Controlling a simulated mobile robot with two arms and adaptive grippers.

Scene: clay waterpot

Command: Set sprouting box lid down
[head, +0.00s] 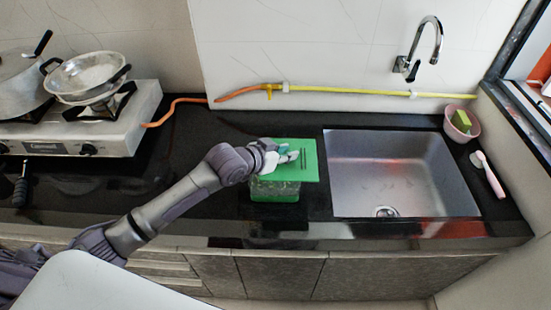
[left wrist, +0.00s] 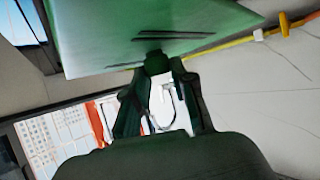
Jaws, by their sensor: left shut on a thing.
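The green sprouting box lid (head: 309,172) is a flat panel with dark slots, in the middle of the head view. My left gripper (head: 288,157) is over it and shut on its small knob. The left wrist view shows the lid (left wrist: 110,40) at the top, with the knob between the fingertips (left wrist: 157,64). The sprouting box (head: 274,190) has a clear body and a green base. It stands on the counter below the lid, which covers its top and reaches past it to the right. I cannot tell whether lid and box touch. My right gripper is not in view.
The sink (head: 400,172) lies just right of the box. A stove (head: 90,125) with pots is at the left. A pink bowl (head: 460,123) and a brush (head: 489,174) are at the far right. The dark counter (head: 205,160) left of the box is mostly free.

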